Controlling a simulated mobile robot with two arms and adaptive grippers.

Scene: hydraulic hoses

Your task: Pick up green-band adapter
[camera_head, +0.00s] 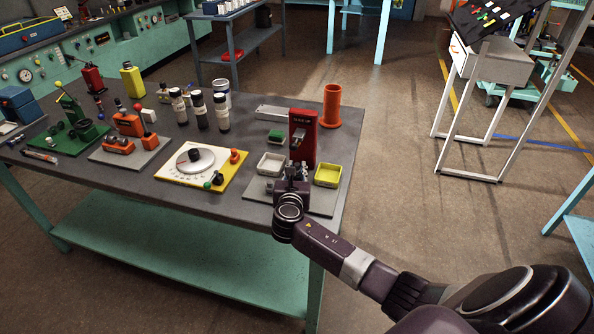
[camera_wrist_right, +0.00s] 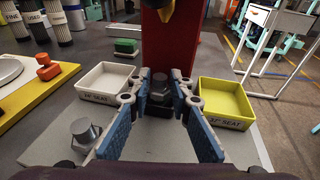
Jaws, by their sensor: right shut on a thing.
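My right gripper (camera_head: 291,178) is low over the grey base plate (camera_head: 258,190), in front of the red upright stand (camera_head: 304,135). My left gripper is not in view.
A white tray (camera_wrist_right: 105,97) is left of the gripper and a yellow tray (camera_wrist_right: 226,120) right of it, both labelled with "SEAT". A green block (camera_head: 275,135) and an orange cylinder (camera_head: 332,104) are behind. A yellow-edged dial board (camera_head: 172,171) is left.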

